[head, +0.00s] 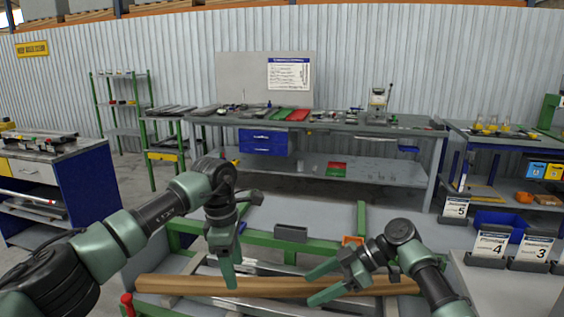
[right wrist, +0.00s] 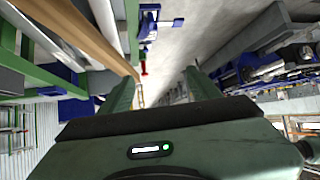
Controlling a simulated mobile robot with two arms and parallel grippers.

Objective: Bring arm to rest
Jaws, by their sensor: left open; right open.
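My left gripper (head: 228,272) hangs fingers-down over the wooden beam, in front of the green-framed runout table (head: 185,245). Its fingers overlap in this view, and nothing shows held in it. My right gripper (head: 316,283) is open and empty, its two green fingers apart and pointing left across the beam in the head view. Its fingers also show apart in the right wrist view (right wrist: 160,90), with nothing between them. The long wooden beam (head: 170,284) lies along the table; part of it is hidden behind my grippers. Whether either gripper touches it, I cannot tell.
A grey box (head: 291,233) and an orange part (head: 352,240) sit at the table's far side. Number cards (head: 490,245) and a blue bin (head: 502,222) stand on the right. A long workbench (head: 330,121) stands at the back; a blue cabinet (head: 82,185) is at left.

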